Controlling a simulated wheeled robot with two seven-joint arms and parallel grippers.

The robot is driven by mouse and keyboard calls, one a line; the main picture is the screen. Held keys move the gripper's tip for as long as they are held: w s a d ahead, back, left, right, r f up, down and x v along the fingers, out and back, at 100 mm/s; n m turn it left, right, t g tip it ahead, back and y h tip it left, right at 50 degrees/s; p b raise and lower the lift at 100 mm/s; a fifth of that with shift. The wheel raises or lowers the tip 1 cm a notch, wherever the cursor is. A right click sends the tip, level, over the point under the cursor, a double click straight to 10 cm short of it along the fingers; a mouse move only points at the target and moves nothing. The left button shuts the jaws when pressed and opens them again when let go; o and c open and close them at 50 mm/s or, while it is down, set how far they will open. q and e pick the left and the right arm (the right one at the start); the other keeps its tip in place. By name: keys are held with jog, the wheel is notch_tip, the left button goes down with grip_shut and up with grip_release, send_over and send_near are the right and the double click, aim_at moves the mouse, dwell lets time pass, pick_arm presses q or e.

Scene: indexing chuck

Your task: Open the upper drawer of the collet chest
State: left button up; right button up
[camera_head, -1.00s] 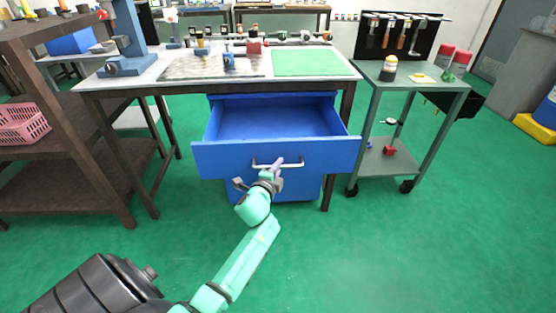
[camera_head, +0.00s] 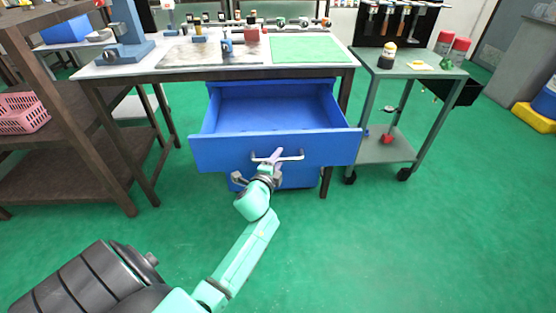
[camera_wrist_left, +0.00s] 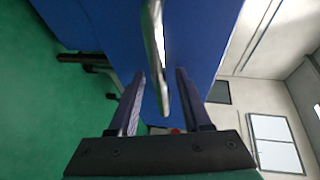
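The collet chest (camera_head: 298,182) is blue and stands under the workbench. Its upper drawer (camera_head: 225,152) is pulled well out, and its empty-looking inside shows from above. A pale bar handle (camera_head: 293,157) runs across the drawer front. My left gripper (camera_head: 272,160) is at the handle, slightly left of its middle. In the left wrist view the two fingers (camera_wrist_left: 160,80) stand apart, with the handle (camera_wrist_left: 155,40) between them and a gap visible beside it. The lower part of the chest is partly hidden by the drawer front and my arm. My right gripper is not in view.
The workbench (camera_head: 340,70) stands over the chest, with a green mat (camera_head: 310,49) on top. A grey trolley (camera_head: 410,71) stands to the right and a brown shelf (camera_head: 75,182) with a pink basket (camera_head: 22,116) to the left. The green floor in front is clear.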

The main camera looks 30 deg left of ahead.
pick_arm(q)
jog(key=shift+s, duration=0.15)
jog(key=v, duration=1.4)
jog(key=shift+p, duration=0.35)
jog(key=shift+s+d, duration=0.1)
jog(key=s+d+f+n+g+h, duration=0.1)
jog(key=s+d+f+n+g, duration=0.1)
jog(key=f, duration=0.7)
jog(key=s+d+f+n+g+h, duration=0.1)
jog(key=s+d+f+g, duration=0.1)
jog(key=f, duration=0.8)
jog(key=s+d+f+n+g+h, duration=0.1)
jog(key=s+d+f+n+g, duration=0.1)
jog(key=f, duration=0.7)
jog(key=s+d+f+n+g+h, duration=0.1)
jog(key=s+f+n+g, duration=0.25)
jog(key=s+f, duration=0.6)
jog(key=s+a+f+n+g, duration=0.1)
jog(key=s+f+n+g, duration=0.1)
jog(key=s+f, duration=0.45)
jog(key=s+a+f+n+g, duration=0.1)
jog(key=s+a+f+g, duration=0.15)
jog(key=s, duration=0.65)
notch_tip(320, 180, up, 13)
jog(key=p, duration=1.3)
jog(key=shift+d+f, duration=0.2)
jog(key=shift+d, duration=0.05)
